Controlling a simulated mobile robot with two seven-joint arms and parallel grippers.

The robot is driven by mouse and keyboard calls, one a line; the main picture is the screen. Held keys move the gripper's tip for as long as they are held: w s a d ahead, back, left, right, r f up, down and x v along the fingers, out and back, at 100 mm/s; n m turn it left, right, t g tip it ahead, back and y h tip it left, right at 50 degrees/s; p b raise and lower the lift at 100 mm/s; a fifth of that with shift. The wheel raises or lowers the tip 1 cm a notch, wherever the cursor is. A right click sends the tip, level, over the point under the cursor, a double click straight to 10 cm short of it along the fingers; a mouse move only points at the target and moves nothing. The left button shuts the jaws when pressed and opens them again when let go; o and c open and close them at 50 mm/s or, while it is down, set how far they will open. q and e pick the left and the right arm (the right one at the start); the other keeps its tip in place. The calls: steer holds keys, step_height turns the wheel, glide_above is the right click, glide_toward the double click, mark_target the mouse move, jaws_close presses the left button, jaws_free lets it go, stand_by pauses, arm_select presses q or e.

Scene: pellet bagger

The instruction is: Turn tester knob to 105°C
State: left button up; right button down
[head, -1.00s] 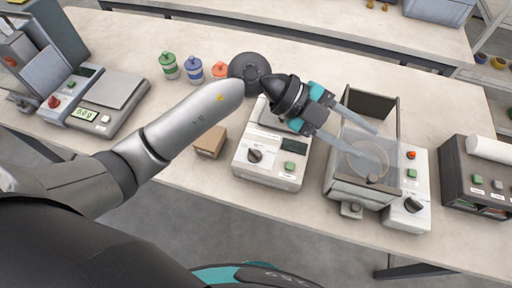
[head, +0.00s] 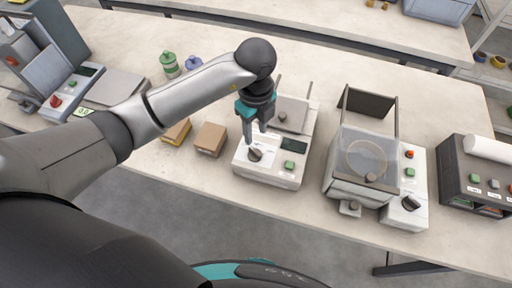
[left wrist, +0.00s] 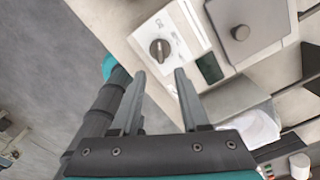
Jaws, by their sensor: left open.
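The middle bench machine, which I take as the tester (head: 270,172), is a white box with a dark display (head: 294,145), a green button and a top plate. Its black knob (head: 255,154) has a pale pointer line and also shows in the left wrist view (left wrist: 160,49). The knob's setting is too small to read. My left gripper (head: 256,138) is open and points down over the knob. In the left wrist view its two fingers (left wrist: 160,71) are apart with nothing between them, and the knob lies just past the tips. My right gripper is not in view.
A machine with a clear cover (head: 365,160) and its own knob stands to the right. A dark unit (head: 478,178) is beyond it. Cardboard boxes (head: 210,138) lie to the left, with a scale (head: 115,88) farther left. Bottles (head: 169,64) stand behind.

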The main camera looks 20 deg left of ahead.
mark_target(256, 152)
arm_select(q)
step_height(256, 152, down, 9)
steer(key=shift+f, duration=0.15)
steer(key=shift+c, duration=0.2)
jaws_close()
stand_by(0.6)
